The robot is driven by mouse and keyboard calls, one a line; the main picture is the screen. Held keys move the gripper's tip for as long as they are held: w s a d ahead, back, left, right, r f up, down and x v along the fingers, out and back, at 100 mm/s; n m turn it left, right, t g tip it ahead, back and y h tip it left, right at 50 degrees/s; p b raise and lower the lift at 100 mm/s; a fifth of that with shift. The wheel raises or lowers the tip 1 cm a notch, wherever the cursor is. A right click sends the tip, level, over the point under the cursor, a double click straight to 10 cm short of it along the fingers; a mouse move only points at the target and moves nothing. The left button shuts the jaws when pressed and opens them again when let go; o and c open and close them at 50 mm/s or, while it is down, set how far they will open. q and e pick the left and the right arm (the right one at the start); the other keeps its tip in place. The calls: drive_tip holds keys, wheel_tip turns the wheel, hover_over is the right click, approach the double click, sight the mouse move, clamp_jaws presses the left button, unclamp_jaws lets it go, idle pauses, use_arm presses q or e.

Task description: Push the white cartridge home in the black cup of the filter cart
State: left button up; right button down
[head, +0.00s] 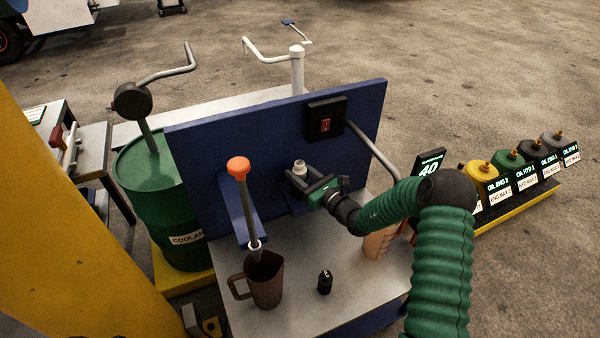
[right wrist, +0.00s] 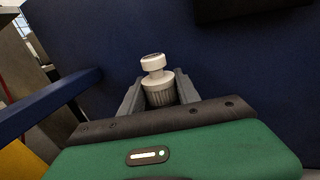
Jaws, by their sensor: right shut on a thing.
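The white cartridge (head: 299,167) stands upright in front of the blue back panel of the filter cart. My right gripper (head: 303,181) is shut on it, reaching in from the right. In the right wrist view the cartridge (right wrist: 156,80) shows a round white cap, a narrow neck and a ribbed body between the two grey fingers (right wrist: 158,98). Its lower end is hidden by the gripper. My left gripper is not in view.
A brown jug (head: 264,285) stands on the grey cart top, under a rod with an orange knob (head: 238,167). A small black cartridge-like piece (head: 325,281) stands nearby. A black switch box (head: 326,119) is on the panel. A green drum (head: 160,210) stands left.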

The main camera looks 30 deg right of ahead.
drive_tip(key=shift+s+a+f, duration=0.15)
drive_tip(key=shift+a+f, duration=0.1)
drive_tip(key=shift+f, duration=0.3)
drive_tip(key=shift+r, duration=0.1)
drive_tip(key=shift+r+p, duration=0.1)
drive_tip(key=shift+p, duration=0.2)
drive_tip(key=c, duration=1.1)
unclamp_jaws()
drive_tip(key=shift+o, duration=1.2)
drive_tip(key=shift+a+r, duration=0.1)
drive_tip(key=shift+o, duration=0.3)
